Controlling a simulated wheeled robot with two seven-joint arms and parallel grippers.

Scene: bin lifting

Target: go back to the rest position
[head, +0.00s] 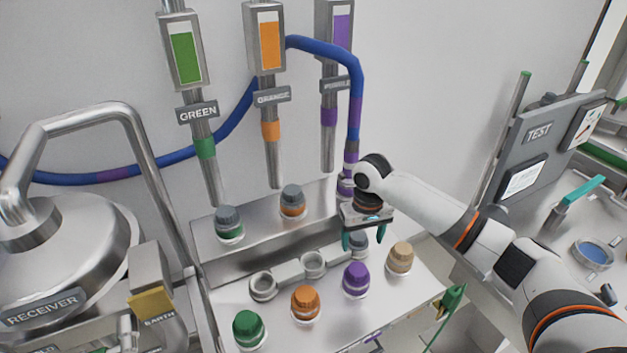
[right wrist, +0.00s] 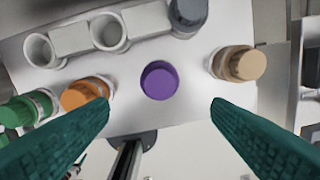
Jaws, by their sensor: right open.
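My right gripper (head: 363,238) hangs open and empty above the bench, behind the purple-capped jar (head: 356,279) in the head view. In the right wrist view its two teal fingers (right wrist: 158,125) are spread wide, with the purple cap (right wrist: 160,79) seen between and beyond them. Nothing is between the fingertips. The fingers partly cover a grey-capped jar in the head view; that grey cap (right wrist: 188,12) shows at the top of the right wrist view. My left gripper is not in view.
Orange (head: 306,302), green (head: 248,328) and tan (head: 400,258) capped jars stand around on the bench. Empty ring holders (head: 263,286) sit at its middle. Two grey-capped jars (head: 229,224) stand on the rear shelf under dispenser tubes. A blue hose (head: 330,48) hangs beside my right wrist.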

